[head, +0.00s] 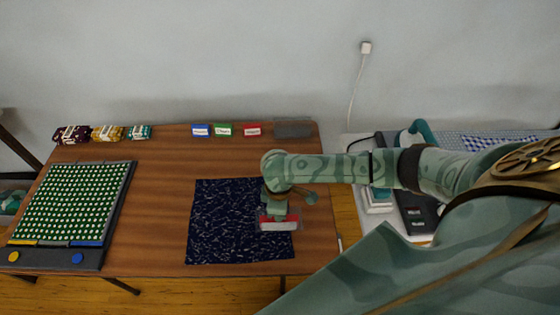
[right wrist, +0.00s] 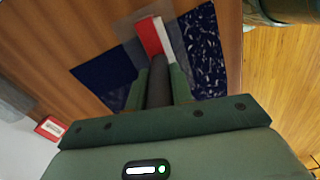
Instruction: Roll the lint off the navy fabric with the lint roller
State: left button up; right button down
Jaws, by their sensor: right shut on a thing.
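The navy fabric (head: 225,225) lies flat on the wooden table, covered with many pale lint flecks in the head view. In the right wrist view, the fabric (right wrist: 205,50) is flecked on the right, while its left part looks plain dark. My right gripper (head: 279,208) is over the fabric's right side. It is shut on the dark handle (right wrist: 158,88) of the lint roller (right wrist: 152,38), whose head looks red and white. The lint roller (head: 279,221) is at the fabric's right edge; whether it touches the cloth is unclear. My left gripper is not in view.
A board with a green dotted panel (head: 75,200) lies at the left. Along the back edge are bundles (head: 105,133), blue, green and red labelled items (head: 223,130), and a grey mat (head: 293,129). A second table (head: 385,220) with items stands at the right.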

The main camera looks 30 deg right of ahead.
jog(key=s+a+p, duration=0.5)
jog(key=s+p, duration=0.2)
jog(key=s, duration=0.2)
jog(key=shift+a, duration=0.2)
